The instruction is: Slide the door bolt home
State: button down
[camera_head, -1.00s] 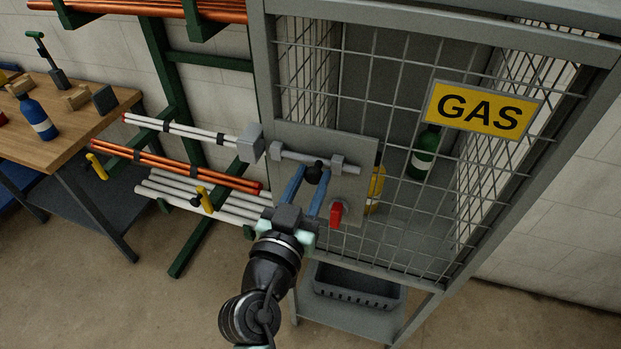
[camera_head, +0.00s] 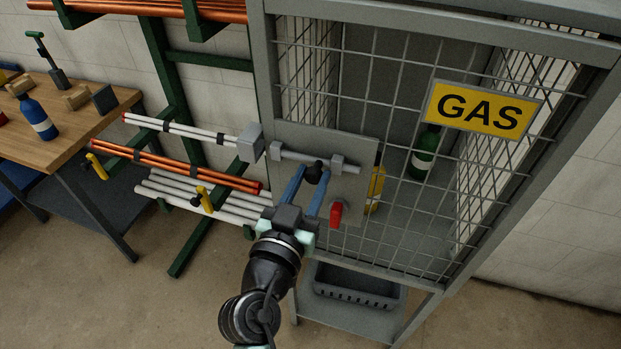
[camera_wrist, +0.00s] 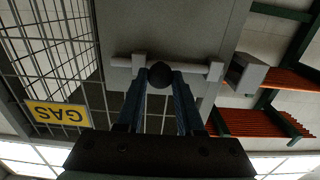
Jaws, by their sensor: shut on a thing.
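The door bolt (camera_head: 291,156) is a grey bar on a grey plate (camera_head: 353,187) on the mesh cage door. The bar runs through a bracket (camera_head: 337,164) toward a grey block (camera_head: 251,143) on the left frame. From the head view I cannot tell how far the bar reaches into that block; in the wrist view the bar (camera_wrist: 191,70) ends short of or near the block (camera_wrist: 245,73). My gripper (camera_head: 314,181) has its blue fingers shut on the bolt's black round knob (camera_wrist: 160,74).
A red padlock-like piece (camera_head: 336,214) hangs low on the plate. The cage holds a green bottle (camera_head: 424,155) and a yellow one (camera_head: 376,188). A rack of pipes (camera_head: 200,179) and a wooden bench (camera_head: 75,125) stand left. A grey crate (camera_head: 355,288) sits below.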

aim_at(291, 156)
dwell(0.4)
jog(key=shift+w+a+f+b, duration=0.15)
jog(key=shift+a+b, duration=0.2)
jog(key=shift+b, duration=0.05)
jog(key=a+b, duration=0.1)
jog(key=a, duration=0.1)
jog(key=w+a+b, duration=0.1)
jog(key=a+b, duration=0.1)
jog(key=shift+w, duration=0.1)
jog(key=shift+r, duration=0.2)
jog(key=c, duration=0.6)
grip_release()
jog(key=shift+a, duration=0.1)
jog(key=shift+o, duration=0.2)
